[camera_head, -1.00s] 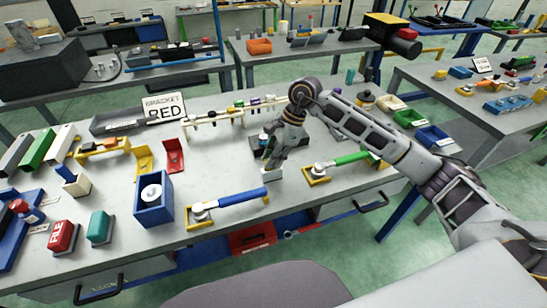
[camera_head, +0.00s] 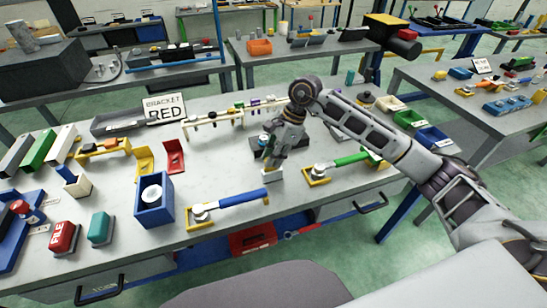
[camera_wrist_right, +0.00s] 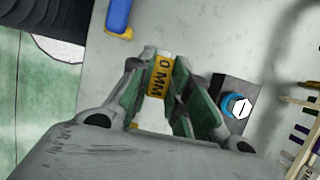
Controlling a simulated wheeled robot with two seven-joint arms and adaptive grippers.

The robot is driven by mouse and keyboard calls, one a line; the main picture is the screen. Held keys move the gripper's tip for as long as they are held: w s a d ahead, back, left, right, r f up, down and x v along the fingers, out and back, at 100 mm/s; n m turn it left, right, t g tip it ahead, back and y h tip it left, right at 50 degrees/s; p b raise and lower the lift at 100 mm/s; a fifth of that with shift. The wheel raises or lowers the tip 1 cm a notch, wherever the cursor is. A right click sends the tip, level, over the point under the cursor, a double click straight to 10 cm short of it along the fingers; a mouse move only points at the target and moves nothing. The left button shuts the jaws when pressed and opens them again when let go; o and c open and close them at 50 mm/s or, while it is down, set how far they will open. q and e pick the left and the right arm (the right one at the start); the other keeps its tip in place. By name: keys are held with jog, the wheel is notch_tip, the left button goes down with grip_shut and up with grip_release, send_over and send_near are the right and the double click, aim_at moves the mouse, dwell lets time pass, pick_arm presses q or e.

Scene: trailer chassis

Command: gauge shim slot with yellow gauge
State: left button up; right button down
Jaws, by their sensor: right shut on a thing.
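A yellow gauge (camera_wrist_right: 161,76) with black lettering, partly readable as "0 MM", is between the fingers of my right gripper (camera_wrist_right: 160,88) in the right wrist view. In the head view my right gripper (camera_head: 271,164) points down over the middle of the bench, shut on the gauge. A small pale block (camera_head: 272,175) shows at its fingertips; I cannot tell whether they touch. A dark block (camera_wrist_right: 218,92) with a blue-ringed bolt (camera_wrist_right: 237,105) lies beside the gripper. I cannot make out the shim slot. My left gripper is not in view.
Blue-handled (camera_head: 236,199) and green-handled (camera_head: 347,160) tools rest in yellow holders either side of the gripper. A blue box (camera_head: 154,207) stands to the left. A rack with several coloured pieces (camera_head: 230,114) and a "BRACKET RED" sign (camera_head: 164,108) are behind. Bare bench (camera_head: 215,165) lies left of the gripper.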

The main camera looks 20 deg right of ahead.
jog(key=shift+r, duration=0.55)
jog(key=shift+r+p, duration=0.4)
jog(key=shift+r, duration=0.1)
jog(key=shift+r+p, duration=0.35)
jog(key=shift+r, duration=0.5)
jog(key=shift+r+p, duration=0.45)
jog(key=shift+r, duration=1.05)
pick_arm(q)
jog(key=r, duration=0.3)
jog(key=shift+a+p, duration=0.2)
jog(key=shift+p, duration=0.1)
pick_arm(e)
jog(key=shift+r, duration=0.2)
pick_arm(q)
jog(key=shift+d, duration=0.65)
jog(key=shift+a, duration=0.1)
